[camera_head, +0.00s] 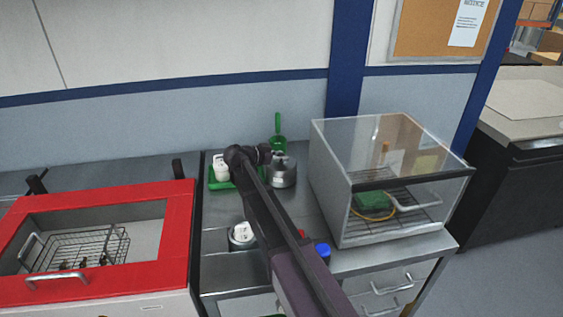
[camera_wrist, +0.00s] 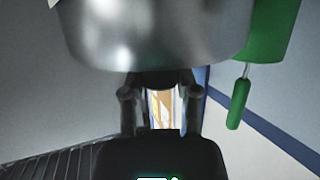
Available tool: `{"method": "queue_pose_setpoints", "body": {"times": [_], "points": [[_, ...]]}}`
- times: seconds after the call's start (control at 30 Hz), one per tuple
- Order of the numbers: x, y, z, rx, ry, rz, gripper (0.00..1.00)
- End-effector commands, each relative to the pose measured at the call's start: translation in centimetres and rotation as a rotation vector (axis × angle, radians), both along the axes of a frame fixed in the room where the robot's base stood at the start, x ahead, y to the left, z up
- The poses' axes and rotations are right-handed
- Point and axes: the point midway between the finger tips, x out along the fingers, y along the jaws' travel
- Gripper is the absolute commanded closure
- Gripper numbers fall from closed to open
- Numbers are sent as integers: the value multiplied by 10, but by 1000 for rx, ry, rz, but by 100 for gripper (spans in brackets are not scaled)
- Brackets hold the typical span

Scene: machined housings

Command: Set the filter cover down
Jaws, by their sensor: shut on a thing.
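The filter cover appears to be the round silver metal piece (camera_head: 282,174) at the back of the steel bench, right of a green tray (camera_head: 221,183). In the wrist view its curved shiny side (camera_wrist: 155,35) fills the upper middle. My gripper (camera_head: 264,154) is at the top of this piece in the head view. In the wrist view its dark fingertips (camera_wrist: 163,78) are shut against the edge of the silver piece. Part of the piece is hidden behind my arm in the head view. I cannot tell whether it touches the bench.
A green scoop (camera_head: 278,143) stands behind the silver piece; its handle (camera_wrist: 238,103) shows in the wrist view. A white container (camera_head: 220,164) is on the tray. A clear-topped cabinet (camera_head: 335,190) stands to the right.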

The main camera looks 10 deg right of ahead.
Motion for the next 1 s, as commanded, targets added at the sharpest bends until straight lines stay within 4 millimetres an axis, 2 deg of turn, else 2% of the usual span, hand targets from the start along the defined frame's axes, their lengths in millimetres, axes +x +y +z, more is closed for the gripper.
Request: {"method": "queue_pose_setpoints", "body": {"times": [0.57, 0.6, 0.67, 0.7, 1.0], "points": [[0, 0, -7, -1, -1, 1, 100], [0, 1, -6, 0, 0, 1, 48], [0, 1, -6, 0, 0, 1, 30], [0, 1, -6, 0, 0, 1, 25], [0, 1, -6, 0, 0, 1, 25]]}}
